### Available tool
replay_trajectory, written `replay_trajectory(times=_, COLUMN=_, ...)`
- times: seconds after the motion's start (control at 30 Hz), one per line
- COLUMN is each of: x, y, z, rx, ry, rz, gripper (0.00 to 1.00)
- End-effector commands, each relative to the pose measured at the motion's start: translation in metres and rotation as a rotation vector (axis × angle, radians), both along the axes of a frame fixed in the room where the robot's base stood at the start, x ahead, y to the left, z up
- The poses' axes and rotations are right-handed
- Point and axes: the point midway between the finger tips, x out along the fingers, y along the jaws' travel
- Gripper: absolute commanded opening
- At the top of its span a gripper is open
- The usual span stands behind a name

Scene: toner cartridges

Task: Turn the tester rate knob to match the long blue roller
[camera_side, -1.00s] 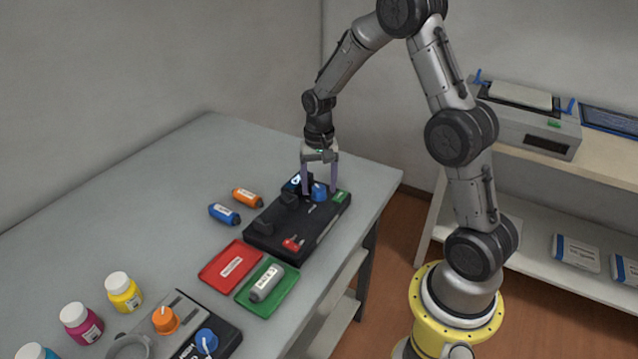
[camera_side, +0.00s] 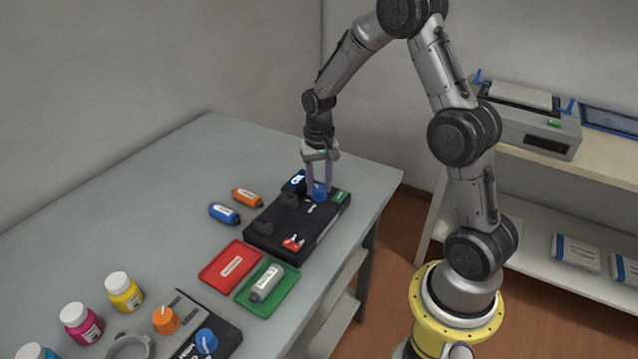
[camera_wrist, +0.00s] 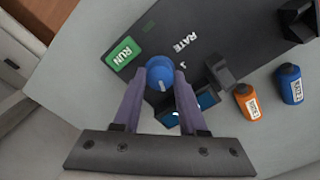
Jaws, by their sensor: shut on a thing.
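The tester (camera_side: 285,243) is a black box on the grey table. Its blue rate knob (camera_wrist: 160,72) has a white pointer line and sits near the RATE label (camera_wrist: 184,42) in the wrist view. My gripper (camera_side: 319,196) points down over the tester and is shut on the blue knob, one finger on each side. The knob also shows between the fingers in the side view (camera_side: 320,190). A blue roller (camera_side: 224,214) lies on the table left of the tester and shows in the wrist view (camera_wrist: 290,84). It has a white label too small to read surely.
An orange roller (camera_side: 247,197) lies beside the blue one. A green RUN button (camera_wrist: 123,53) is near the knob. A red tray (camera_side: 216,276), a green tray (camera_side: 246,305) with a grey roller (camera_side: 267,283), and several bottles stand nearer the front.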

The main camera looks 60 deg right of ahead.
Motion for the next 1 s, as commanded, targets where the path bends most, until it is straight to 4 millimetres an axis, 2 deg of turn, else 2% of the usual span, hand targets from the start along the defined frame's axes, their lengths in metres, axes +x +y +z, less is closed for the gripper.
replay_trajectory(times=0.6, x=0.0004, y=-0.0006, z=0.0014, rx=-0.001, ry=-0.001, rz=0.490, gripper=0.00)
replay_trajectory(times=1.0, x=0.0007, y=-0.0007, z=0.0016, rx=-0.002, ry=-0.002, rz=0.649, gripper=0.00)
